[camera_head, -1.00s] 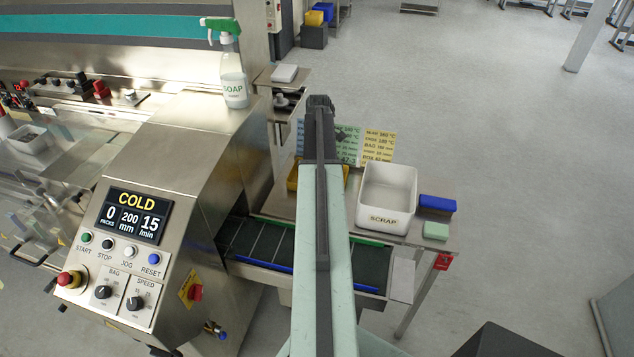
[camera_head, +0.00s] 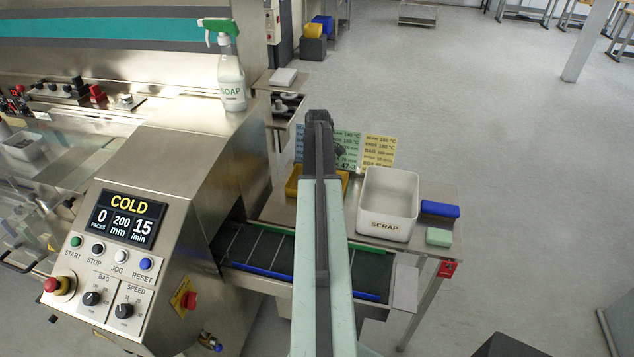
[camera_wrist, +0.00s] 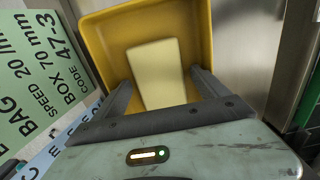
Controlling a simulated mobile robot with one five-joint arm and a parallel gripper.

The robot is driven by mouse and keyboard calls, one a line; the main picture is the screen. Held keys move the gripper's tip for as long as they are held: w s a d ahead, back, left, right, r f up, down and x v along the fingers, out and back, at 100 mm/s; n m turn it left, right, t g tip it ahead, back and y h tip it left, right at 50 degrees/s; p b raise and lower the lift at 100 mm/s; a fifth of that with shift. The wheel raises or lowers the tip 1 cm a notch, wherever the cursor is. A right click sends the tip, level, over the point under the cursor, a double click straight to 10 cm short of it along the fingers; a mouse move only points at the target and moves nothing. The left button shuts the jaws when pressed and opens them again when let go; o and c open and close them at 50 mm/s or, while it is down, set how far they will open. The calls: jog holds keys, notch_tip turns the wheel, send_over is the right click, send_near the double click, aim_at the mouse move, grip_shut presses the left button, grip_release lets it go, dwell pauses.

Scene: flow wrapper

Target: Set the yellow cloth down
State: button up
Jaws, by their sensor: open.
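The yellow cloth (camera_wrist: 157,72) is a pale yellow, flat rectangular piece. In the wrist view it lies inside a deeper yellow tray (camera_wrist: 98,28). My gripper (camera_wrist: 161,79) is open, with one dark finger on each side of the cloth's near part. I cannot tell whether either finger touches it. In the head view my arm covers most of the yellow tray (camera_head: 292,184), and the cloth and my fingertips are hidden.
A white SCRAP bin (camera_head: 387,205) stands right of my arm, with a blue block (camera_head: 440,209) and a green block (camera_head: 439,237) beside it. Printed cards (camera_head: 379,150) stand behind. A conveyor (camera_head: 262,246) and the wrapper's control panel (camera_head: 118,250) are to the left.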

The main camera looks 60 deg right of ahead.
notch_tip(320, 180, up, 12)
jog(key=p, duration=1.2)
jog(key=shift+r, duration=0.2)
